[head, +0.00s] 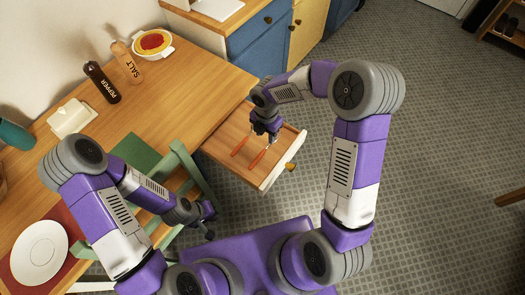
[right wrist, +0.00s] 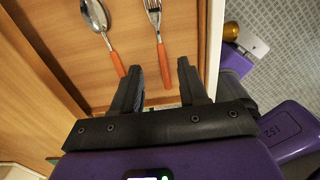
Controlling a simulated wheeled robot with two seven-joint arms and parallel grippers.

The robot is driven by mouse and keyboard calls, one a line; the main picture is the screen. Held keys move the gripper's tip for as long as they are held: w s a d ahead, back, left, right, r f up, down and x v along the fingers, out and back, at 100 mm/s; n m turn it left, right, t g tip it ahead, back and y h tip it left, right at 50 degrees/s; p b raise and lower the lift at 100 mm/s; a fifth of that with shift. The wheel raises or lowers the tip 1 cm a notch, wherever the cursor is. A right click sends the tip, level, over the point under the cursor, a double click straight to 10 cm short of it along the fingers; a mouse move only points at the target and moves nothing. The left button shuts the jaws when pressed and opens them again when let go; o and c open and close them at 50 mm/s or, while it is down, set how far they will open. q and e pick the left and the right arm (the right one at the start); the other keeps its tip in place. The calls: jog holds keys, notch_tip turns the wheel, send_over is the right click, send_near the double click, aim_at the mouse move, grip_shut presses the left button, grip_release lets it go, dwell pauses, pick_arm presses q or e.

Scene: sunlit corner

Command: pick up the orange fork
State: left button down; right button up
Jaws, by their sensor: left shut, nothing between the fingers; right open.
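The orange fork (right wrist: 165,62) lies in the open drawer (head: 228,163), its metal tines pointing away from my right gripper in the right wrist view. In the head view its orange handle (head: 259,158) is the one nearer the drawer front. My right gripper (right wrist: 159,73) is open above the drawer, with the fork handle showing between its fingers; nothing is held. In the head view my right gripper (head: 265,137) hides the metal part of the fork. My left gripper (head: 209,220) is shut and empty beside the green chair, away from the drawer.
An orange-handled spoon (right wrist: 115,59) lies beside the fork in the drawer. The drawer's front panel (head: 281,162) has a brass knob (head: 291,167). The wooden table (head: 188,88) holds salt (head: 128,64) and pepper bottles (head: 102,82). A green chair (head: 192,172) stands left of the drawer.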

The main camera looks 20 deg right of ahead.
aim_at(265, 149)
jog(key=shift+f+b, duration=0.4)
jog(key=shift+f, duration=0.4)
jog(key=shift+s+a+f+b, duration=0.1)
jog(key=shift+f+b, duration=0.65)
jog(key=shift+f, duration=0.95)
jog(key=shift+a+f+b, duration=0.1)
jog(key=shift+f+b, duration=0.65)
jog(key=shift+f, duration=0.95)
jog(key=shift+d+f, duration=0.1)
jog(key=shift+f, duration=0.05)
jog(key=shift+c, duration=0.4)
grip_shut()
